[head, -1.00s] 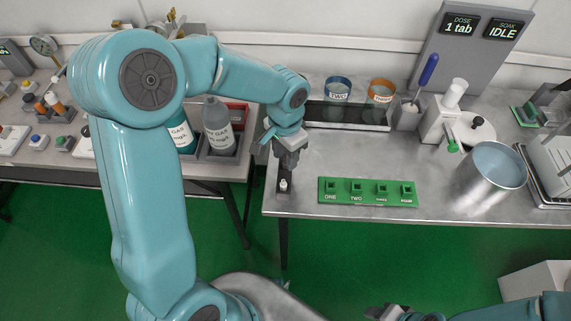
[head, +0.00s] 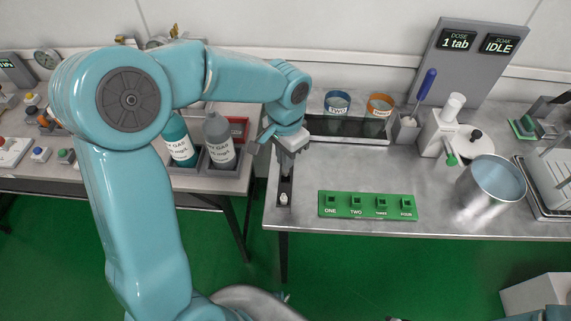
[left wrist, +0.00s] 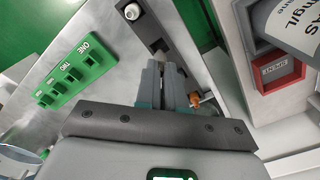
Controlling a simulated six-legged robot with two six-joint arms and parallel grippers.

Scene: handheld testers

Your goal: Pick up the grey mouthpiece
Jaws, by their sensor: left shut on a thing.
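My left gripper (head: 288,162) is over the back part of a narrow dark holder (head: 284,190) near the left edge of the steel bench. In the left wrist view the gripper's fingers (left wrist: 163,75) are close together, shut on a small grey piece (left wrist: 160,49), which looks like the grey mouthpiece. The fingers hide most of it, and I cannot tell whether it is clear of the holder. A white mouthpiece (head: 283,199) stands at the holder's front end; it also shows in the left wrist view (left wrist: 132,11). Only a dark sliver of my right gripper shows at the bottom edge.
A green block (head: 367,213) with numbered sockets lies right of the holder. A steel pot (head: 490,185) stands further right. Two labelled cups (head: 337,102) (head: 381,105) stand behind. The bench middle is clear.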

